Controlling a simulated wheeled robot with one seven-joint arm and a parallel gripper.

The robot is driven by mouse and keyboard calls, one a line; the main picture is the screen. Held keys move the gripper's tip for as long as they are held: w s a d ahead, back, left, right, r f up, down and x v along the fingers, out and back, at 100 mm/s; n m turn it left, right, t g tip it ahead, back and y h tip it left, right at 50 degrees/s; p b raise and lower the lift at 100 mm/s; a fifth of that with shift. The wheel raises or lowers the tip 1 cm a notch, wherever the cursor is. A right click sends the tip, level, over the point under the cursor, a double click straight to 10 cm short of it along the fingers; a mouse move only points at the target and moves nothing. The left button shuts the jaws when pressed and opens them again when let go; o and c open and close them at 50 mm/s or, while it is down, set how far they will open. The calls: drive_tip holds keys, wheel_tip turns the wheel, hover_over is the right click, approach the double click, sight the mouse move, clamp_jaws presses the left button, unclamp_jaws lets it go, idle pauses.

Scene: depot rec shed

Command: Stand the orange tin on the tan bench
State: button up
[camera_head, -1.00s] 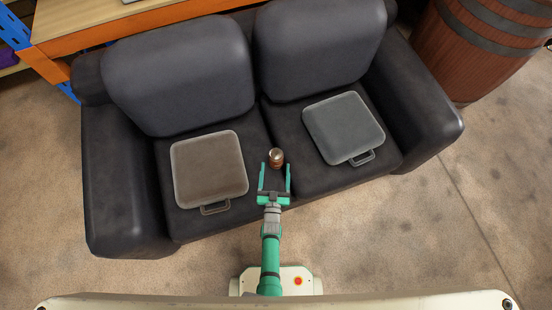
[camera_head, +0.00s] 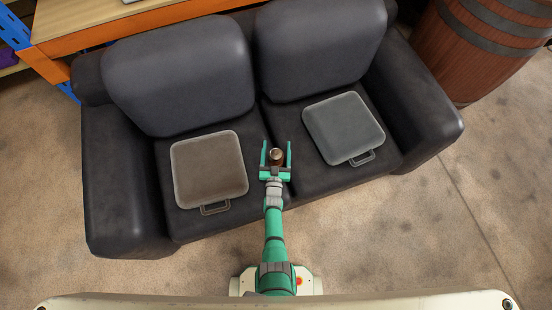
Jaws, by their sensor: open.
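A small orange-brown tin (camera_head: 276,159) with a pale metallic top is on the dark sofa, near the gap between the two seat cushions. My green gripper (camera_head: 277,146) is open, with one finger on each side of the tin. I cannot tell whether either finger touches it. The lower part of the tin is partly hidden by the gripper. A bench (camera_head: 75,20) with a tan wooden top and an orange front edge stands behind the sofa at the upper left.
The dark sofa (camera_head: 120,185) has tall back cushions and armrests. A brown case (camera_head: 209,168) lies left of my gripper, a grey case (camera_head: 343,127) lies right. A wooden barrel (camera_head: 480,50) stands at the upper right. A light object lies partly in view on the bench.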

drive_tip(key=shift+w, duration=0.3)
drive_tip(key=c, duration=1.4)
drive_tip(key=shift+c, duration=0.8)
drive_tip(key=shift+r, duration=0.2)
